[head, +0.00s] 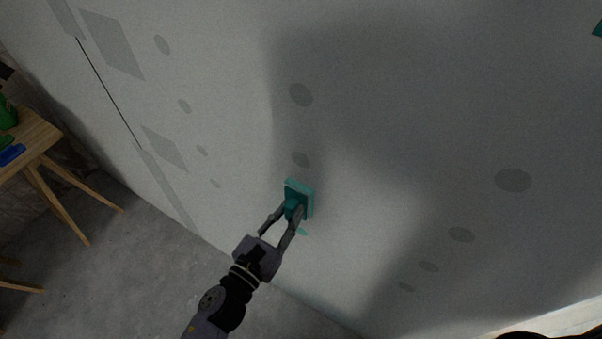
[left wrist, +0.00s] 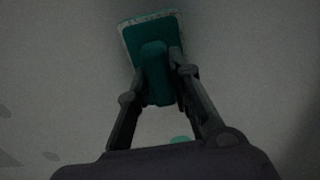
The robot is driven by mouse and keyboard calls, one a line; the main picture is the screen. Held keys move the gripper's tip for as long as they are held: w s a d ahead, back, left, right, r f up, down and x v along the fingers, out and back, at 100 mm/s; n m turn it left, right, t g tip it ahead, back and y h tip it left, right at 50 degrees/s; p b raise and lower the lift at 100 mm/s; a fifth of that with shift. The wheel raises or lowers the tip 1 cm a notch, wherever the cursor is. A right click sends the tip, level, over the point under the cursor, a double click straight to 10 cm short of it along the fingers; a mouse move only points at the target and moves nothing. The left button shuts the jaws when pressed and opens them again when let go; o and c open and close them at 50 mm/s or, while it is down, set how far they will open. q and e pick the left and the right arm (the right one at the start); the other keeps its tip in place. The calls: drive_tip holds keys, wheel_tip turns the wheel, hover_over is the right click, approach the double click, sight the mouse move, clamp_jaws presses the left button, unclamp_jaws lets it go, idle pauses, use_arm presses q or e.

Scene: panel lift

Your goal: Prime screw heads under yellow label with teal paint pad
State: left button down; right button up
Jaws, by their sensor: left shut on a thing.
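My left gripper (head: 294,212) is shut on the handle of the teal paint pad (head: 300,190). The pad's flat face is turned to the grey-white panel (head: 360,215), at or very near it; I cannot tell if they touch. The pad also shows in the left wrist view (left wrist: 148,45), between the fingers. Grey round screw spots run in columns. In the pad's column, two grey spots (head: 301,95) (head: 301,159) lie above the pad. A teal spot (head: 303,231) shows just below it. No yellow label shows. My right gripper is out of view.
Other columns of grey spots lie at left (head: 184,106) and right (head: 461,235). A wooden table (head: 40,137) with green and blue things stands at far left. A teal patch (head: 598,30) shows at the top right edge.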

use_arm(q)
drive_tip(key=shift+r+p, duration=5.65)
drive_tip(key=shift+r, duration=9.85)
drive_tip(key=shift+f, duration=0.1)
